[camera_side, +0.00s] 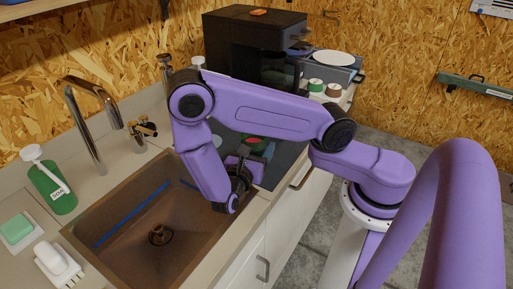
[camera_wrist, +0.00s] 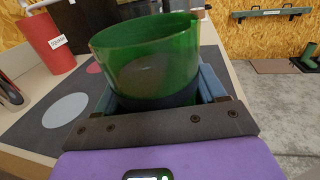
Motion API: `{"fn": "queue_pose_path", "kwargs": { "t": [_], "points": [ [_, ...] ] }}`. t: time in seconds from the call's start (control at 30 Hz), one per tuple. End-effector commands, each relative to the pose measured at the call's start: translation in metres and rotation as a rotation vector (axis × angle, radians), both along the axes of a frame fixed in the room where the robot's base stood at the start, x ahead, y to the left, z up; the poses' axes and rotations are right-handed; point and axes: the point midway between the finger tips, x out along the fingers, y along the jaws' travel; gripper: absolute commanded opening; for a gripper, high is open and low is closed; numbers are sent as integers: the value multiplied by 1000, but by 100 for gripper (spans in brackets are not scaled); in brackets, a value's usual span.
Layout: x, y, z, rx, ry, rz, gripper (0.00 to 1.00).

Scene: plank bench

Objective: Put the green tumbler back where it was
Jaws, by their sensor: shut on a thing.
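The green tumbler (camera_wrist: 145,60) is see-through and fills the middle of the wrist view, its open rim up and roughly upright. My gripper (camera_wrist: 158,92) is shut on it, with a blue-grey finger on each side. The tumbler stands out over a dark grey mat (camera_wrist: 30,138); I cannot tell whether its base touches. A pale grey disc (camera_wrist: 65,110) on the mat lies left of the tumbler, and a small red one (camera_wrist: 93,68) lies beyond it. In the side view my gripper (camera_side: 250,158) is low over the mat beside the sink, and the arm largely hides the tumbler.
The brown sink (camera_side: 195,228) with a blue strip lies left of my gripper, the tap (camera_side: 88,120) behind it. A black machine (camera_side: 250,45) stands at the back. A red labelled container (camera_wrist: 48,42) stands beyond the mat. Bare mat (camera_side: 285,160) shows right of my gripper.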

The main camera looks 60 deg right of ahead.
Motion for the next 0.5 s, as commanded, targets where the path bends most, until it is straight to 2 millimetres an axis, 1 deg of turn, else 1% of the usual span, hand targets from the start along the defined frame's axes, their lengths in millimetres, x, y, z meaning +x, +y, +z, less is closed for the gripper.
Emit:
{"fn": "queue_pose_path", "kwargs": {
  "t": [0.2, 0.23, 0.27, 0.3, 0.5],
  "points": [
    [0, 0, -3, -2, 2, 0, 22],
    [0, 0, -3, -1, 2, 0, 80],
    [0, 0, -3, -1, 1, 0, 89],
    [0, 0, -3, -1, 1, 0, 95],
    [0, 0, -3, 0, 1, 0, 95]
  ]
}}
